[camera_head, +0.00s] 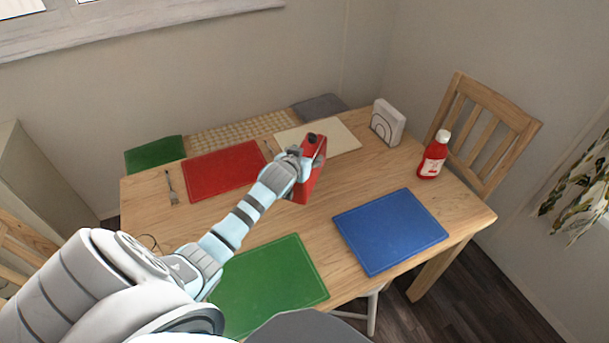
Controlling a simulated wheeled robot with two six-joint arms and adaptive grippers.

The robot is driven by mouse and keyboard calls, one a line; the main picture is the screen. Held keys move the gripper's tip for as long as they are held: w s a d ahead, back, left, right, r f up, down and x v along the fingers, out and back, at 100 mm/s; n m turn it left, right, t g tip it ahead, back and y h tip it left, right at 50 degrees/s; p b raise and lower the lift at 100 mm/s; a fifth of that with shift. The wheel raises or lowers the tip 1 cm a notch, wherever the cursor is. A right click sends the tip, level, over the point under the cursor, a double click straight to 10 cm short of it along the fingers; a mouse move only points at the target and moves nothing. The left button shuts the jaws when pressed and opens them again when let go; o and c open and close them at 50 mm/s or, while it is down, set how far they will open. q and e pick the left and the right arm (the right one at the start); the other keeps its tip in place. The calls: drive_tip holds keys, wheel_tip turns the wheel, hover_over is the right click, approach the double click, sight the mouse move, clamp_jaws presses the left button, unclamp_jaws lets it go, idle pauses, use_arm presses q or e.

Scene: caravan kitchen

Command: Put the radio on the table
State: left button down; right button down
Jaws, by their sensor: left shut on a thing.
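The radio (309,184) is a small red box with a dark round spot near its top. It is at the middle of the wooden table (330,205), between the coloured mats. My left gripper (303,165) is shut on the radio, reaching in from the left front. The radio looks tilted; I cannot tell whether its lower end touches the tabletop, and my gripper hides part of it. My right gripper is not in view.
A red mat (225,170), a cream mat (335,139), a blue mat (390,230) and a green mat (270,285) lie on the table. A ketchup bottle (434,157) and a napkin holder (387,122) stand at the right. A fork (171,188) lies left.

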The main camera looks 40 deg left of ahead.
sight(302, 192)
use_arm(q)
wheel_tip(302, 192, down, 6)
drive_tip(key=shift+d+f+b, duration=0.1)
drive_tip(key=shift+f+b, duration=0.05)
drive_tip(key=shift+b, duration=0.65)
drive_tip(key=c, duration=0.6)
unclamp_jaws()
drive_tip(key=shift+s, duration=0.15)
drive_tip(key=shift+s+d+r+p, duration=0.1)
drive_tip(key=shift+s+r+p, duration=0.15)
drive_tip(key=shift+p, duration=0.05)
drive_tip(key=p+v, duration=0.3)
drive_tip(key=v, duration=0.8)
drive_tip(key=shift+s, duration=0.1)
